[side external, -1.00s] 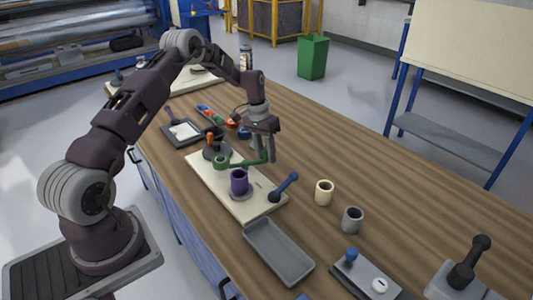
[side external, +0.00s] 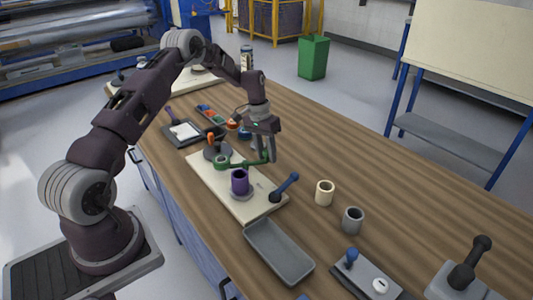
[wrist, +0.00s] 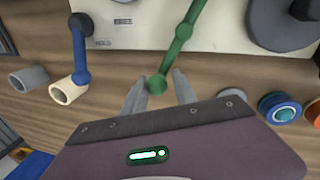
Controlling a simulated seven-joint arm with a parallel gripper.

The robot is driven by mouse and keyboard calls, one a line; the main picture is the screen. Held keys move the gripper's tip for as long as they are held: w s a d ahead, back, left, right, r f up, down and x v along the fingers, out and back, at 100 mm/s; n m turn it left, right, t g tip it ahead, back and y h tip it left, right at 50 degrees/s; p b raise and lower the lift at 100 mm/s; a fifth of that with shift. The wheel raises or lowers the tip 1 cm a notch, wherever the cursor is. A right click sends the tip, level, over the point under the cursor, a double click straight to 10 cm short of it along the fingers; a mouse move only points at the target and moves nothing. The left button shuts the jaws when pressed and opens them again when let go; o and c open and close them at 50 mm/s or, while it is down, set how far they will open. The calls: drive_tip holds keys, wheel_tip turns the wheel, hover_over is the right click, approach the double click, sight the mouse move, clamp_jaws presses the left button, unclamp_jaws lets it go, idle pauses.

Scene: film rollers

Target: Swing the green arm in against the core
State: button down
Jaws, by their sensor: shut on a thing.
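The green arm (side external: 246,164) reaches from its round pivot on the pale plate out past the plate's right edge. In the wrist view the green arm (wrist: 178,45) runs down to a rounded end between my fingers. My gripper (side external: 266,159) is shut on that outer end; the fingers also show in the wrist view (wrist: 160,90). The purple hollow cylinder (side external: 239,181), which looks like the core, stands upright on a grey disc on the plate. The green arm's held end is apart from it. The cylinder is not visible in the wrist view.
Cream (side external: 324,193) and grey (side external: 352,220) cups stand to the right. A grey tray (side external: 278,251) lies in front.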

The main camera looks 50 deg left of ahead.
drive_tip(key=shift+w+r+n, duration=0.1)
drive_tip(key=shift+w+n, duration=0.15)
drive_tip(key=shift+n, duration=0.25)
drive_tip(key=shift+w+a+n+t, duration=0.15)
drive_tip(key=shift+a+n+t, duration=0.25)
drive_tip(key=shift+a+n, duration=0.6)
drive_tip(key=shift+a+n+y, duration=0.15)
drive_tip(key=shift+a+n, duration=0.2)
drive_tip(key=shift+n, duration=0.5)
drive_tip(key=shift+a+n+y, duration=0.15)
drive_tip(key=shift+a+n, duration=0.2)
drive_tip(key=shift+n, duration=0.5)
drive_tip(key=shift+a+n+t, duration=0.4)
drive_tip(key=shift+a+n, duration=0.25)
drive_tip(key=shift+n, duration=0.35)
drive_tip(key=shift+s+a, duration=0.15)
drive_tip(key=shift+s, duration=0.05)
drive_tip(key=c, duration=1.2)
unclamp_jaws()
drive_tip(key=shift+o, duration=0.3)
drive_tip(key=shift+s, duration=0.1)
drive_tip(key=shift+a+r, duration=0.1)
